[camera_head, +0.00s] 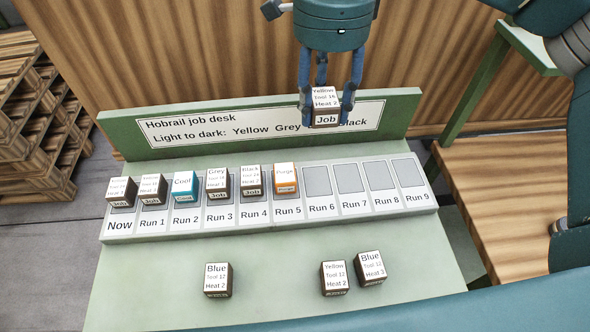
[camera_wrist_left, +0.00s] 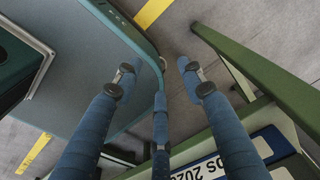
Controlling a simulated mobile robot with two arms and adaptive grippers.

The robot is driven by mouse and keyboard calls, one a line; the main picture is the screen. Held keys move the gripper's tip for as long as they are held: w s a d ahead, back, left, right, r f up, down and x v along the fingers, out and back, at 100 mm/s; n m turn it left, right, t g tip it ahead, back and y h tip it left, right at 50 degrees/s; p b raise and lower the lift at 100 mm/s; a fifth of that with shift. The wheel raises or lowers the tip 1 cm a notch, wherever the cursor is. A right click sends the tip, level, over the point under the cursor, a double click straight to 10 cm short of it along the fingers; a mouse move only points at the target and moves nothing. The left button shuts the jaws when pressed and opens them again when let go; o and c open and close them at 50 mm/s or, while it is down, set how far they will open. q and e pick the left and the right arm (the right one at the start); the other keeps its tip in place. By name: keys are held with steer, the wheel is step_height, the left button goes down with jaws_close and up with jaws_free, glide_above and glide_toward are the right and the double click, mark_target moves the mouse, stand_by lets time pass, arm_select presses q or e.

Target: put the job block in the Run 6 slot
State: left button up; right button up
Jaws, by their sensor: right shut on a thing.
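My right gripper (camera_head: 326,92) is shut on a job block (camera_head: 325,104) labelled "Yellow, Tool 16, Heat 2" with "Job" on its front. It holds the block in front of the desk's sign, above the slot row. The Run 6 slot (camera_head: 318,181) is an empty grey recess in the white rack (camera_head: 270,215). It lies just right of the Run 5 slot, which holds an orange "Purge" block (camera_head: 285,177). My left gripper (camera_wrist_left: 158,78) shows in the left wrist view, its fingers spread with nothing between them, over grey floor.
Slots Now to Run 4 hold several blocks, including a teal "Cool" block (camera_head: 184,186). Run 7, 8 and 9 are empty. A blue-labelled block (camera_head: 218,280), a Yellow block (camera_head: 334,277) and another Blue block (camera_head: 369,267) lie on the green desk (camera_head: 140,290). The sign (camera_head: 200,124) stands behind the rack.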

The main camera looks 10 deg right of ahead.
step_height(320, 180, down, 6)
steer(key=p, duration=0.4)
glide_above(317, 180)
step_height(317, 180, down, 9)
steer(key=shift+s+r, duration=0.1)
steer(key=shift+r, duration=0.05)
step_height(317, 180, down, 4)
steer(key=shift+p, duration=0.8)
steer(key=shift+f, duration=0.4)
arm_select(q)
steer(key=r, duration=0.3)
steer(key=d+r, duration=0.1)
steer(key=r, duration=0.1)
steer(key=shift+r, duration=0.4)
arm_select(e)
steer(key=shift+f, duration=0.1)
steer(key=o, duration=0.7)
steer(key=shift+b, duration=0.3)
arm_select(q)
steer(key=shift+d+f, duration=0.1)
steer(key=shift+f, duration=0.1)
arm_select(e)
steer(key=shift+o, duration=1)
